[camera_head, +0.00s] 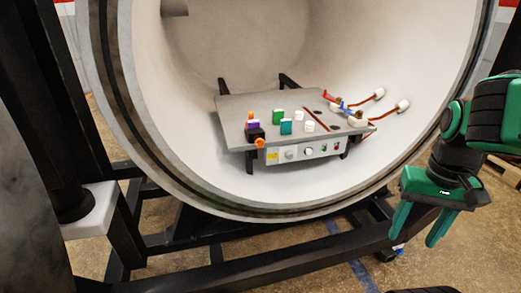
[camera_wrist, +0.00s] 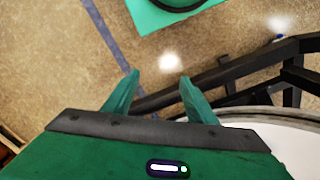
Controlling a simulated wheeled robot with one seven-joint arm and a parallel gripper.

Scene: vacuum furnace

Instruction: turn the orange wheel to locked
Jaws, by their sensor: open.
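A small grey table (camera_head: 233,115) stands inside the white round chamber. At its front left corner is a black block (camera_head: 254,133) with a small orange round part (camera_head: 259,142) on its front, which looks like the orange wheel. It is too small to tell its lock position. Another orange piece (camera_head: 251,115) stands just behind, above a purple block (camera_head: 253,124). My green gripper (camera_head: 416,238) is at the right, outside the chamber, pointing down, open and empty, well apart from the wheel. The wrist view shows its two fingers (camera_wrist: 159,80) spread over the floor; the wheel is not there.
The chamber's thick rim (camera_head: 150,150) and black frame (camera_head: 300,268) stand between my gripper and the table. Green blocks, white cylinders (camera_head: 298,115) and red and blue handles (camera_head: 346,107) crowd the tabletop. A panel with knobs (camera_head: 308,151) faces forward.

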